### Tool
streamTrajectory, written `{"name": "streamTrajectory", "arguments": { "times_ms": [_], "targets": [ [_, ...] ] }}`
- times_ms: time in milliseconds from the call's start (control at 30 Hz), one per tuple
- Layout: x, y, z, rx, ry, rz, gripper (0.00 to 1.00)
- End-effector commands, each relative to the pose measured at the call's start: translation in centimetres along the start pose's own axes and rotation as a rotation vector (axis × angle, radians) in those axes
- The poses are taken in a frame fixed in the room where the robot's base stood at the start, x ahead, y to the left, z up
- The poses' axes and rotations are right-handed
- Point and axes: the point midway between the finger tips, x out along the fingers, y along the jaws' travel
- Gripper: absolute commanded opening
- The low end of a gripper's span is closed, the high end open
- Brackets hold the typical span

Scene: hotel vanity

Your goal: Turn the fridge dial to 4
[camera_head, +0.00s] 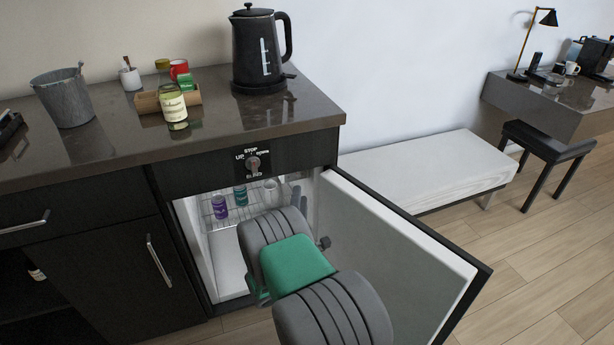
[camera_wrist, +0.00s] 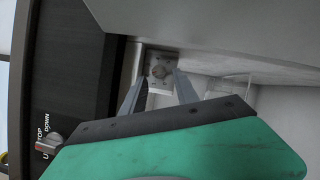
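The fridge (camera_head: 232,270) stands open under the counter in the head view. My arm reaches into its opening and hides my gripper there. In the wrist view a small pale dial (camera_wrist: 159,72) sits on a light square plate on the fridge's inner wall. My gripper (camera_wrist: 158,80) is open, with one finger on each side of the dial in the picture. I cannot tell whether the fingers touch it. The numbers on the dial are too small to read.
Another knob (camera_head: 253,163), marked STOP, UP and DOWN, is on the cabinet front above the fridge; it also shows in the wrist view (camera_wrist: 50,141). The fridge door (camera_head: 400,245) stands open to the right. Bottles (camera_head: 219,207) and a glass jug (camera_head: 271,190) stand inside.

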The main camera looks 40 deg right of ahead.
Motion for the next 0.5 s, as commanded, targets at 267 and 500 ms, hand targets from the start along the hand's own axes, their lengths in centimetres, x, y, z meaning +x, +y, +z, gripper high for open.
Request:
{"name": "streamTrajectory", "arguments": {
  "times_ms": [267, 500],
  "targets": [
    [2.0, 0.8, -1.5, -0.051, 0.056, 0.047, 0.36],
    [6.4, 0.9, -1.5, -0.05, 0.053, 0.044, 0.36]
  ]
}}
